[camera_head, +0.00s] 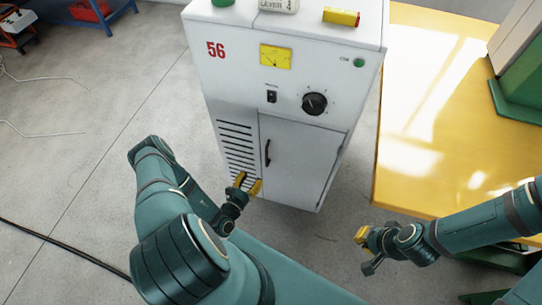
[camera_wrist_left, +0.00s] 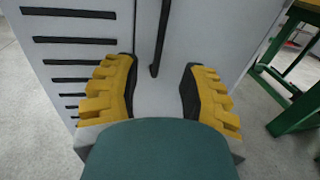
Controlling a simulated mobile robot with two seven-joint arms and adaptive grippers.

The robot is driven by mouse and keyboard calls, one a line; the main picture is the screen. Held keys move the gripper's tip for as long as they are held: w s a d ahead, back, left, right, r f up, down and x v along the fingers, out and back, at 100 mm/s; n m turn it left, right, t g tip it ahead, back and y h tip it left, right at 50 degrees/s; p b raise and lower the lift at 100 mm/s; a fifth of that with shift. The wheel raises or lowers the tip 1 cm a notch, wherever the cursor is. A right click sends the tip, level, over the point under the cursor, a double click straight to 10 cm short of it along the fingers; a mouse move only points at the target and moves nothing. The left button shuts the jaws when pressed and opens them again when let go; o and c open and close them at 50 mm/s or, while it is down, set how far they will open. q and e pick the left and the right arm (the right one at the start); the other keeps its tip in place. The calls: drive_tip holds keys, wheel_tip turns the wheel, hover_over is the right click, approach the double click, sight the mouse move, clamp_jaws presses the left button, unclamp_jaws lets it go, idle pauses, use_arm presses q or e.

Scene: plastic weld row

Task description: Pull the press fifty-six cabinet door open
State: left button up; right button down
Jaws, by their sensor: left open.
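The grey press cabinet (camera_head: 235,88) bears a red 56. Its door (camera_head: 305,160) looks shut, with a dark upright bar handle (camera_head: 267,152) near its left edge. In the left wrist view the handle (camera_wrist_left: 160,40) comes down from the top between my two yellow-padded fingers, with space on both sides. My left gripper (camera_head: 247,185) is open and empty, just below the handle in front of the cabinet's lower part. No touch on the handle shows. My right gripper (camera_head: 366,250) is off to the right, away from the door; its finger opening is unclear.
Louvre slots (camera_head: 236,145) are left of the door. A dial (camera_head: 314,103) and yellow meter (camera_head: 275,57) sit above it. A yellow table (camera_head: 420,120) stands close on the right. A black cable (camera_head: 60,245) lies on the floor at left.

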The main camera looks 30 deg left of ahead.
sight(266, 157)
use_arm(q)
drive_tip(key=w+b, duration=0.1)
drive_tip(key=w, duration=1.1)
drive_tip(key=shift+a+b, duration=0.2)
drive_tip(key=shift+b, duration=0.1)
clamp_jaws()
